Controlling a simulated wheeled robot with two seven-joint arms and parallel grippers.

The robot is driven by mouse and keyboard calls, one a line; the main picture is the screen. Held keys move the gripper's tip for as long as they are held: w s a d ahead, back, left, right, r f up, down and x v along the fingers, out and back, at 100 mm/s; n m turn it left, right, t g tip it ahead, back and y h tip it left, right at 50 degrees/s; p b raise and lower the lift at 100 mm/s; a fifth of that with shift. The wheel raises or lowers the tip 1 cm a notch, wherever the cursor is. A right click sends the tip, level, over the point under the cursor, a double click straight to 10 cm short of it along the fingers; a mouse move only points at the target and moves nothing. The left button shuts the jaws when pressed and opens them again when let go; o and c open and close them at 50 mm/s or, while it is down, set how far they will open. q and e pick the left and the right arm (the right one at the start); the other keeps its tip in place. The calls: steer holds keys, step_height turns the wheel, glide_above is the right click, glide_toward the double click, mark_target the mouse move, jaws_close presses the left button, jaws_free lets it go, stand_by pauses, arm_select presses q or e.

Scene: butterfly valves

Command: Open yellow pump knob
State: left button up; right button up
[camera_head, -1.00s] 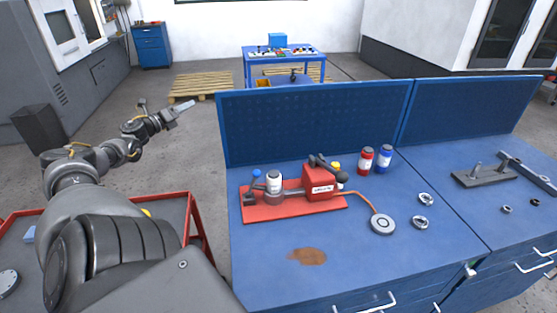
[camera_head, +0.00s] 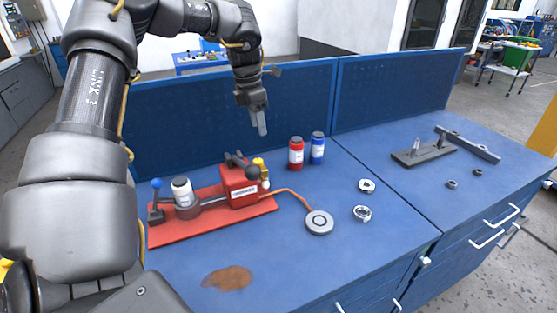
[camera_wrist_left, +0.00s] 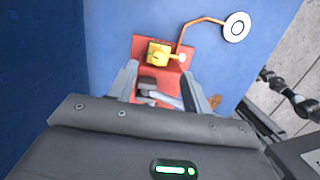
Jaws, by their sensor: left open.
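The red pump (camera_head: 238,188) stands on a red base plate (camera_head: 215,222) on the blue bench. The yellow knob (camera_head: 260,164) is on the pump's right end. It shows in the left wrist view as a yellow fitting (camera_wrist_left: 158,53) above the space between the fingers. My left gripper (camera_head: 262,128) is above and behind the pump in the head view, pointing down.
A copper tube leads to a round gauge (camera_head: 319,222). A red bottle (camera_head: 296,154) and a blue bottle (camera_head: 317,149) stand behind, near the blue back panel (camera_head: 300,100). Two metal rings (camera_head: 362,213) lie to the right.

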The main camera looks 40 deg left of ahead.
mark_target(257, 160)
arm_select(q)
steer(key=shift+g+y, duration=0.6)
steer(key=f, duration=0.3)
steer(key=s+f, duration=0.1)
steer(key=f, duration=0.3)
steer(key=f+p, duration=0.1)
steer(key=f, duration=0.3)
steer(key=shift+s+d, duration=0.15)
steer(key=shift+s, duration=0.05)
arm_select(e)
steer(key=shift+a+r, duration=0.1)
steer(key=shift+r, duration=0.25)
